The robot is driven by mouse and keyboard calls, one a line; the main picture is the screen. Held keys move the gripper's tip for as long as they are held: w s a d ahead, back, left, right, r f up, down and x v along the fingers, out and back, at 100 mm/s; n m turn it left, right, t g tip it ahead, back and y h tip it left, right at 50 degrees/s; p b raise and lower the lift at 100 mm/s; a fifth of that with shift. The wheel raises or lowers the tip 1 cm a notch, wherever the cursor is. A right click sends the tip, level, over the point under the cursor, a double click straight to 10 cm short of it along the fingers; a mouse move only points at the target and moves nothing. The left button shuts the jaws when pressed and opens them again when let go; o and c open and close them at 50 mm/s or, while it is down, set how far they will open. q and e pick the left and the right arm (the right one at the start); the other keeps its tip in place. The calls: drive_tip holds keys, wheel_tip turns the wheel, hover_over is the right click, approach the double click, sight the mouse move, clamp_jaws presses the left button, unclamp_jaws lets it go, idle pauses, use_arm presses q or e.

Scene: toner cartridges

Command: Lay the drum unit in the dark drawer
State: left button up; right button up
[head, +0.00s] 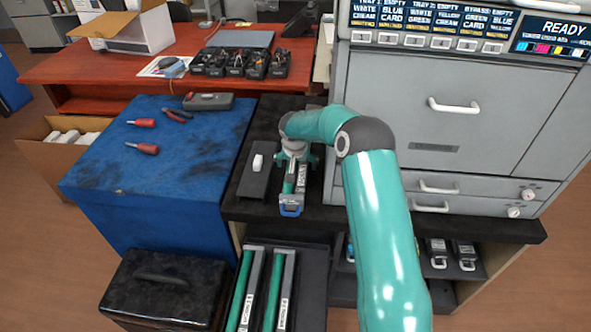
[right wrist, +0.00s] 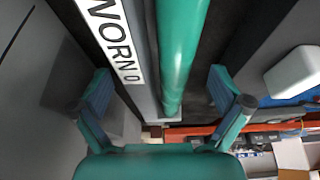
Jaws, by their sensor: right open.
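A drum unit (head: 289,193) with a green roller, a pale label and a blue end lies on the dark counter in the head view. In the right wrist view the drum unit (right wrist: 150,60) shows its green roller and a label reading "WORN". My right gripper (head: 296,160) is over its far part. In the wrist view the fingers of my right gripper (right wrist: 163,98) are apart, one on each side of the unit, with gaps. The dark drawer (head: 313,285) stands open at the bottom and holds two similar green-roller units (head: 279,290) on its left. My left gripper is out of view.
A dark block with a white knob (head: 258,163) lies left of the unit. The grey printer (head: 440,125) stands close on the right. A blue cabinet (head: 160,160) carries screwdrivers and pliers. A black case (head: 165,285) stands left of the drawer. The drawer's right part looks bare.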

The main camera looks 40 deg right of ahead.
drive_tip(key=c, duration=1.8)
drive_tip(key=shift+o, duration=0.2)
drive_tip(key=shift+r, duration=0.1)
drive_tip(key=shift+r, duration=0.1)
